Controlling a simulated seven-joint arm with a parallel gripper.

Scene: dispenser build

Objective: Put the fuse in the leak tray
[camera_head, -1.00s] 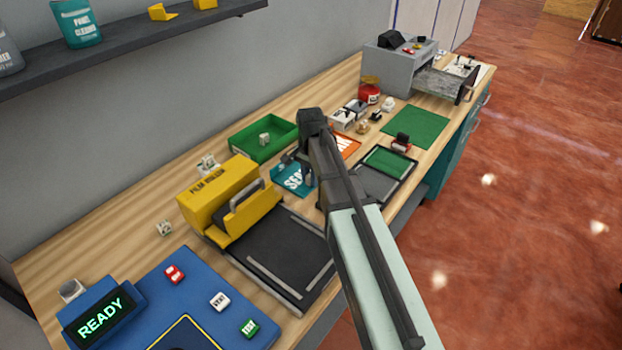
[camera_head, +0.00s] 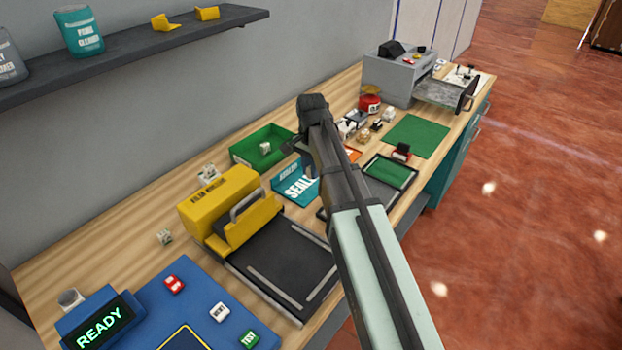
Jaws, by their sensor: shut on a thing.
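My gripper (camera_head: 291,150) is at the far end of my arm, raised above the bench between the green tray (camera_head: 245,157) and the teal tray with "SEALED" lettering (camera_head: 282,192). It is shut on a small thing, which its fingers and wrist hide. I cannot make out for certain which thing is the fuse. A small pale block (camera_head: 265,147) lies in the green tray.
A yellow sealing machine (camera_head: 222,205) with a dark bed stands nearer, left of my arm. A blue console (camera_head: 190,290) is at the front left. Several small items, a red tin (camera_head: 370,104) and a grey machine (camera_head: 395,78) stand farther back. A green mat (camera_head: 416,136) lies clear at the right.

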